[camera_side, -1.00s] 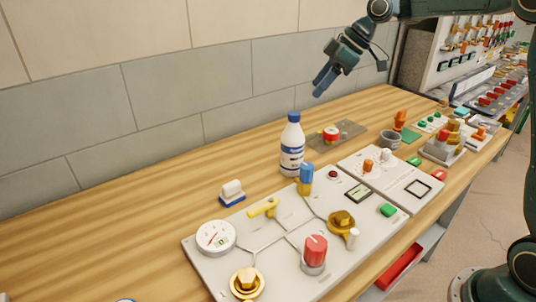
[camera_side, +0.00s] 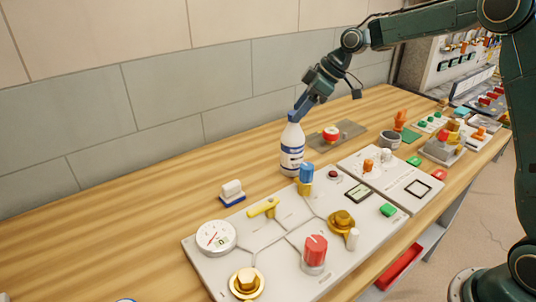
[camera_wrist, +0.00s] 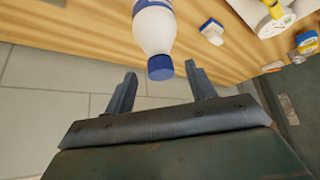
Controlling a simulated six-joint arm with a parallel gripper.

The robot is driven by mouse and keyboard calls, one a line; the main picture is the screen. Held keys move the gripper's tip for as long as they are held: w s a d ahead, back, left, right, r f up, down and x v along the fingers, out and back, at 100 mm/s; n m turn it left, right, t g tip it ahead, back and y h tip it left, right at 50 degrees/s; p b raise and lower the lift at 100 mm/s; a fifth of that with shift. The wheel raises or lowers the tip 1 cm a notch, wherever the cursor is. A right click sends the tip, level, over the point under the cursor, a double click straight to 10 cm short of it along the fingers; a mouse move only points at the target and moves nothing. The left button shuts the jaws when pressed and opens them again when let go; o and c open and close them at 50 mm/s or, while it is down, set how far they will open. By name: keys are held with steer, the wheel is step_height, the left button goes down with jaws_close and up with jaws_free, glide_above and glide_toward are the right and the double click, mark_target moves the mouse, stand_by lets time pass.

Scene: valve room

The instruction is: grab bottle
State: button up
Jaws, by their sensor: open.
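The bottle (camera_side: 292,150) is white with a blue cap and a blue label band. It stands upright on the wooden bench, behind the valve panel. My gripper (camera_side: 299,108) is at the bottle's cap, coming down from the upper right. In the wrist view the bottle (camera_wrist: 154,30) points its cap toward my gripper (camera_wrist: 157,82). The two fingers are apart, one on each side of the cap, with nothing held.
The valve panel (camera_side: 276,229) with knobs and a gauge lies in front of the bottle. A grey plate with a red button (camera_side: 331,133) is to its right. A white and blue block (camera_side: 232,192) is to its left. The tiled wall (camera_side: 160,98) rises behind.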

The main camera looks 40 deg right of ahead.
mark_target(290, 123)
steer(key=shift+x, duration=2.4)
steer(key=shift+a, duration=0.1)
jaws_close()
